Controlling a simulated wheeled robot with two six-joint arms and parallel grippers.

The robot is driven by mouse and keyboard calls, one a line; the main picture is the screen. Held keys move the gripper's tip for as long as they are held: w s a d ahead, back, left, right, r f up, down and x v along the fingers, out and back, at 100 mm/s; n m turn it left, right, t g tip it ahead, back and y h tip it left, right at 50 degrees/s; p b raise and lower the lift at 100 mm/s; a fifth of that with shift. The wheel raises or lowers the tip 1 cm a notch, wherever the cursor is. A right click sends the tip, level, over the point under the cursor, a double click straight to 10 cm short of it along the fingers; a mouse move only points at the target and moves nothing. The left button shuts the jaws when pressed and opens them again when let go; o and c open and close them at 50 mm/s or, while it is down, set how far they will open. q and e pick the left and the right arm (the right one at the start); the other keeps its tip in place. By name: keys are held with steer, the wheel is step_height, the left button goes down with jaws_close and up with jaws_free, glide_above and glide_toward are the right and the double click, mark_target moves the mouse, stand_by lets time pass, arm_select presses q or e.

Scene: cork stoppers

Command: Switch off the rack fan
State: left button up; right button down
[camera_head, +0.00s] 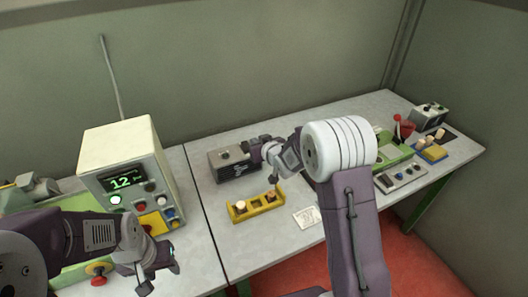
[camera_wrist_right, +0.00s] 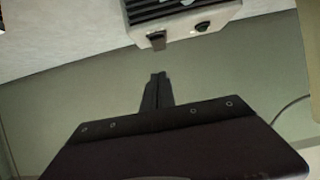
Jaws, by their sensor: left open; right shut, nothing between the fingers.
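A grey box with a dark front and a pale fan-like shape on it (camera_head: 236,167), which looks like the rack fan, stands at the back of the table in the head view. A small knob shows on its top. The right wrist view shows a pale box (camera_wrist_right: 180,18) with dark slots, a dark rocker-like switch (camera_wrist_right: 157,40) and a round black knob (camera_wrist_right: 202,26). My right gripper (camera_head: 254,150) is shut and empty by the grey box's right side; its fingertips (camera_wrist_right: 158,77) appear below the switch, apparently apart from it. My left gripper (camera_head: 160,270) is open and empty at lower left.
A cream instrument reading "12" (camera_head: 127,165) stands left. A yellow tray (camera_head: 254,209) with cork stoppers and a white card (camera_head: 307,216) lie in front of the grey box. Green equipment (camera_head: 396,154) and another box (camera_head: 429,117) stand right. My right arm hides some table.

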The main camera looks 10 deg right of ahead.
steer(key=s, duration=0.3)
steer(key=s+b, duration=0.1)
steer(key=s, duration=0.1)
steer(key=shift+s+d, duration=0.2)
steer(key=shift+d, duration=0.15)
steer(key=shift+w+f, duration=0.1)
